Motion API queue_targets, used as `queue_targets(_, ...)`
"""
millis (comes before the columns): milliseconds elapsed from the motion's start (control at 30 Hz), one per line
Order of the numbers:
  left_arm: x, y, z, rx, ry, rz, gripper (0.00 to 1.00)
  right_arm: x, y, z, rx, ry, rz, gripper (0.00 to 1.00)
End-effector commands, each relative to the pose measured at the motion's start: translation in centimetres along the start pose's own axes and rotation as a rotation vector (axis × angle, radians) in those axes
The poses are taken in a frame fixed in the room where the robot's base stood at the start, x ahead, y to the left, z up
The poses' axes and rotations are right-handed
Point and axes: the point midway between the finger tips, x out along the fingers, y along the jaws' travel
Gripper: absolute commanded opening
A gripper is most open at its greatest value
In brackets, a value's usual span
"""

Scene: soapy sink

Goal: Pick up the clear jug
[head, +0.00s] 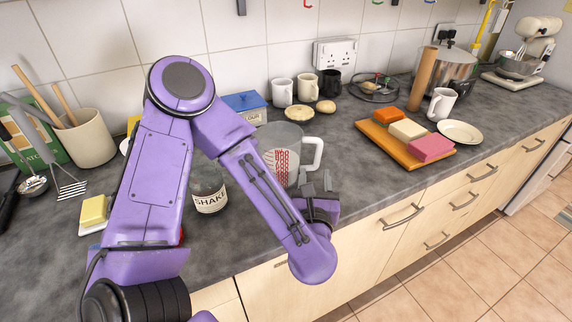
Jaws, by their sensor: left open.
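The clear jug (282,150) stands upright on the grey worktop near the middle of the head view. It is see-through, with red measuring marks on its side and a white handle (313,153) pointing right. My purple left arm covers part of its left side. My left gripper (318,182) is open, just in front of the jug and below its handle. I cannot tell whether the fingers touch the jug. My right gripper is out of view.
A jar labelled SHAKE (209,197) stands left of the jug behind my arm. An orange board (388,143) with coloured blocks lies to the right. The worktop between jug and board is clear.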

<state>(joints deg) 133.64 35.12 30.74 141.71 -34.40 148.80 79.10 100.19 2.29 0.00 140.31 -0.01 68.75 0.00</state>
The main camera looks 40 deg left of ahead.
Motion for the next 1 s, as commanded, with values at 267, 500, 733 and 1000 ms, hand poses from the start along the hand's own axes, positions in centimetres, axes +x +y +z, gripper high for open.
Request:
queue_targets(267,3.8,-0.2,0.4,0.004,0.004,0.006,0.44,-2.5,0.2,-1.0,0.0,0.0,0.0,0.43)
queue_targets(500,7.3,-0.5,0.0,0.003,0.001,0.005,0.44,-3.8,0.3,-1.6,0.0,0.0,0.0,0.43)
queue_targets(733,7.5,-0.5,-0.2,0.003,0.0,0.004,0.41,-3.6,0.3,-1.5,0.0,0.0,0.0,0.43)
queue_targets(1000,7.5,-0.6,-0.1,0.003,-0.002,0.002,0.0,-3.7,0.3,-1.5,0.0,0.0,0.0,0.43)
